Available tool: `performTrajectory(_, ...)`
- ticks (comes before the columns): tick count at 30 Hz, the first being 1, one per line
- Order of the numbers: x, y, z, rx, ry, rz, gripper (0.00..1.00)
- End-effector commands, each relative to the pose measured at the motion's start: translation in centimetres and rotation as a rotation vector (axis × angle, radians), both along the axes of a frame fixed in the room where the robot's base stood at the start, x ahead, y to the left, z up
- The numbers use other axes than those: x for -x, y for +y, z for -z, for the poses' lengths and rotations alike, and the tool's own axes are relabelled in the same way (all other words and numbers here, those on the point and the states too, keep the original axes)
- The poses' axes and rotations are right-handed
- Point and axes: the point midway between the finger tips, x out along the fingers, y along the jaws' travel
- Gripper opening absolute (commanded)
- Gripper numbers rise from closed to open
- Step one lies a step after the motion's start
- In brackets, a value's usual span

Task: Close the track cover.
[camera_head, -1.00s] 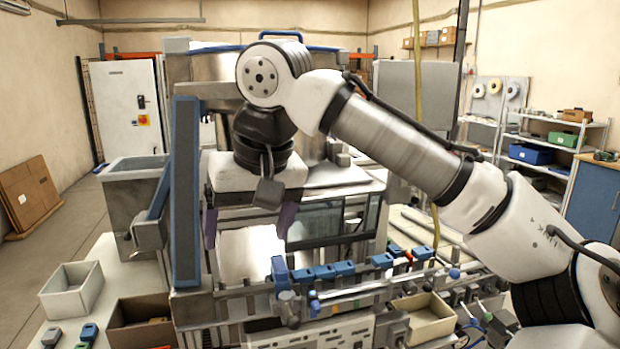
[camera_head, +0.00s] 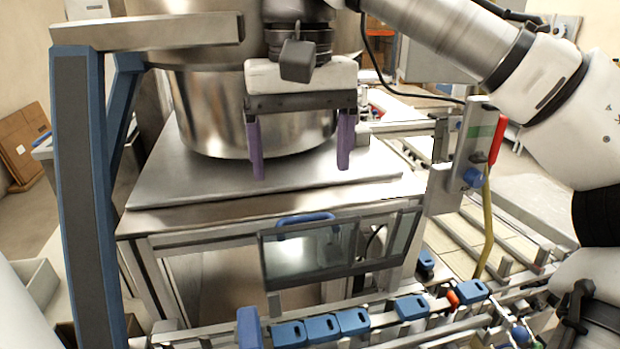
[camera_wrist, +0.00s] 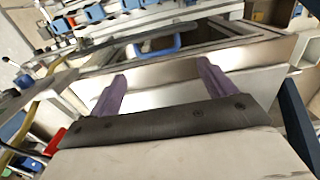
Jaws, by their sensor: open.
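The track cover (camera_head: 382,265) appears to be the dark-framed clear panel at the front of the steel machine. It looks tilted outward, though its exact angle is hard to tell. A blue handle (camera_head: 305,218) arches along its upper edge. The handle also shows in the wrist view (camera_wrist: 176,42), beyond the fingers. My gripper (camera_head: 300,168) is open and empty, its two purple fingers pointing down. In the head view it is above the handle, apart from it. In the wrist view my gripper (camera_wrist: 162,74) has the handle just past and between its fingertips.
A large steel pot (camera_head: 205,125) stands on the metal top (camera_head: 160,190) behind my gripper. A blue-grey post (camera_head: 82,190) rises at left. A row of blue blocks (camera_head: 322,328) lines the rail below the cover. A control box with a red lever (camera_head: 497,138) is at right.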

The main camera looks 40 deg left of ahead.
Motion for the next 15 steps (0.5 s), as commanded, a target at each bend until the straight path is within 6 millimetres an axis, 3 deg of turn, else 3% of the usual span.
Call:
performTrajectory(8, 0.0, 0.0, 0.9, -0.001, -0.001, -0.001, 0.83)
performTrajectory(15, 0.0, 0.0, 3.4, -0.001, -0.001, -0.001, 0.83)
